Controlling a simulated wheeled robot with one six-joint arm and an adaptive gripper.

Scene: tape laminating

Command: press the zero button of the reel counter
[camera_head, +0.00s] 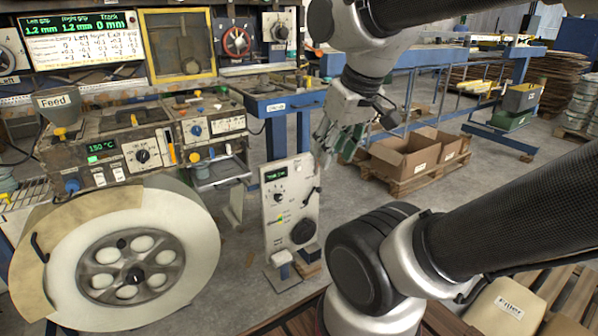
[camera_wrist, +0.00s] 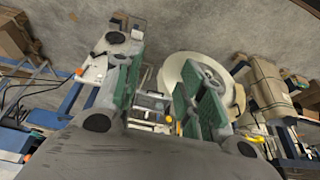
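No label naming a reel counter is readable, so I cannot tell for sure which unit it is. A white upright panel (camera_head: 270,216) on the floor stand has a small green display, knobs and small coloured buttons; its text is too small to read. The large white reel (camera_head: 180,225) stands to its left, and shows in the wrist view (camera_wrist: 172,72) behind the right finger. My gripper (camera_head: 335,152) hangs above and right of the upright panel, apart from it. In the wrist view its green-padded fingers (camera_wrist: 165,80) are spread with nothing held between them.
A heater box (camera_head: 120,150) reading 150 °C sits above the reel. A screen (camera_head: 85,45) reads Track 0 mm. A blue bench (camera_head: 285,102) stands behind the panel. Cardboard boxes (camera_head: 405,155) lie on a pallet behind my gripper. Open floor lies right of the panel.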

